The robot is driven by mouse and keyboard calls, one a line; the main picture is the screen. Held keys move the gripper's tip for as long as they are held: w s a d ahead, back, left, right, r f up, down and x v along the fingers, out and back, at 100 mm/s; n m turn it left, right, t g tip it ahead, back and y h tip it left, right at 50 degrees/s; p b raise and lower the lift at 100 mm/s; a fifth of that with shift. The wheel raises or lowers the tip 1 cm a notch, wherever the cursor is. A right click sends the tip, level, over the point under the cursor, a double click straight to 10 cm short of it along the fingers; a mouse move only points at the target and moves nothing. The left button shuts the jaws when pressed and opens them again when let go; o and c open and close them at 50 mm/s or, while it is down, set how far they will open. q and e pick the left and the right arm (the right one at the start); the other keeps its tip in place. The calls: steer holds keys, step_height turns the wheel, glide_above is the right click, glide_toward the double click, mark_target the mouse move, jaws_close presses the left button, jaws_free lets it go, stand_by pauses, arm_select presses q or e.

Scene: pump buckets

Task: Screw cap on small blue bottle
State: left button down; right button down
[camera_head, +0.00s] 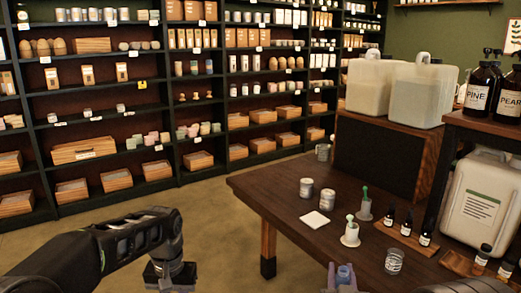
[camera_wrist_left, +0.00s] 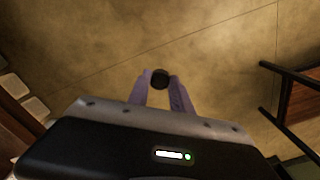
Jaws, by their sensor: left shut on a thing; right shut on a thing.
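My right gripper (camera_head: 343,283) is at the bottom edge of the head view, in front of the table's near edge. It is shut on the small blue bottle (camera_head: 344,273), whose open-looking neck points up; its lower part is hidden. My left gripper (camera_wrist_left: 160,84) shows in the left wrist view with its lilac fingers closed on a small round black cap (camera_wrist_left: 160,78). The floor lies below the cap. In the head view my left arm reaches in at lower left, well apart from the bottle, and its fingertips are hidden.
The dark wooden table (camera_head: 275,205) carries tins (camera_head: 306,188), a white card (camera_head: 314,219), green-stemmed pieces (camera_head: 350,232), a glass (camera_head: 394,261) and several small dropper bottles. Large jugs (camera_head: 370,84) stand behind. Floor between my arms is clear; shelves line the back wall.

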steer(key=r+n+y+p, duration=0.1)
steer(key=p, duration=0.2)
steer(key=shift+w+d, duration=0.1)
steer(key=shift+w, duration=0.05)
steer(key=shift+a+f+n+y+p, duration=0.25)
steer(key=shift+f+n+y+p, duration=0.15)
steer(key=shift+y+p, duration=0.5)
steer(key=s+a+f+n+g+y, duration=0.1)
steer(key=s+a+n+g+y, duration=0.3)
steer(key=a+n+y, duration=0.2)
steer(key=s+a+f+n+g+y, duration=0.1)
steer(key=s+a+n+g+y, duration=0.3)
steer(key=a+y, duration=0.6)
steer(key=a+n+g, duration=0.1)
steer(key=a+n, duration=0.1)
steer(key=shift+s+f+n+g, duration=0.3)
steer(key=shift+s+f, duration=0.05)
steer(key=shift+f, duration=0.05)
